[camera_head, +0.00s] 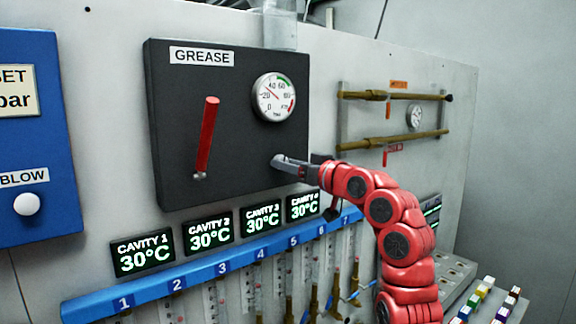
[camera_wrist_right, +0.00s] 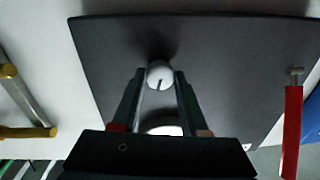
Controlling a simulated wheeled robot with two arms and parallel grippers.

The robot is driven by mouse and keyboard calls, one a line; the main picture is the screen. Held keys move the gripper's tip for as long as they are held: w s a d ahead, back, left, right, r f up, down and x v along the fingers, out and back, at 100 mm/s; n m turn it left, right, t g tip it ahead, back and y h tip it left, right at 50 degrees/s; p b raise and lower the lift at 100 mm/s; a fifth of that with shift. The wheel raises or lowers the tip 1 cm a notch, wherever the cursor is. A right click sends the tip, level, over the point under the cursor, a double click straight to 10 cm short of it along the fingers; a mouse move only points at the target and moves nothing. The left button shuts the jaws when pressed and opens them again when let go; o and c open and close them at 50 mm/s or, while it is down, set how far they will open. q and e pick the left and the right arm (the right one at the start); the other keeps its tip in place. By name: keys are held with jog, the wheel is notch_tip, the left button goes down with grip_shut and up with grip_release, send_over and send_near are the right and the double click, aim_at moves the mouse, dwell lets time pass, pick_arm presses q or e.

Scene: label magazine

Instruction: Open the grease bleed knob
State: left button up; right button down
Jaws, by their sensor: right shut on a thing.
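The grease bleed knob (camera_wrist_right: 160,75) is a small round pale knob with a dark line on its face, on the dark grease panel (camera_head: 180,120). In the right wrist view my right gripper (camera_wrist_right: 160,84) has one finger on each side of the knob and is shut on it. In the head view the right gripper (camera_head: 282,161) reaches the panel's lower right, below the gauge, and covers the knob. The red-handled lever (camera_head: 207,135) stands nearly upright on the panel; it also shows in the right wrist view (camera_wrist_right: 292,130). My left gripper is in neither view.
A round gauge (camera_head: 274,97) sits above the right gripper. Cavity displays (camera_head: 209,234) and a blue numbered rail (camera_head: 200,282) lie below the panel. Brass pipes (camera_head: 400,141) with a small gauge are at the right. A blue panel (camera_head: 35,130) is at the left.

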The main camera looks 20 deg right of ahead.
jog(key=shift+m+t+h+p, duration=0.35)
jog(key=shift+m+p, duration=0.95)
jog(key=shift+m, duration=6.4)
jog(key=shift+a, duration=0.1)
jog(key=shift+c, duration=2.1)
grip_release()
jog(key=shift+s+f, duration=0.1)
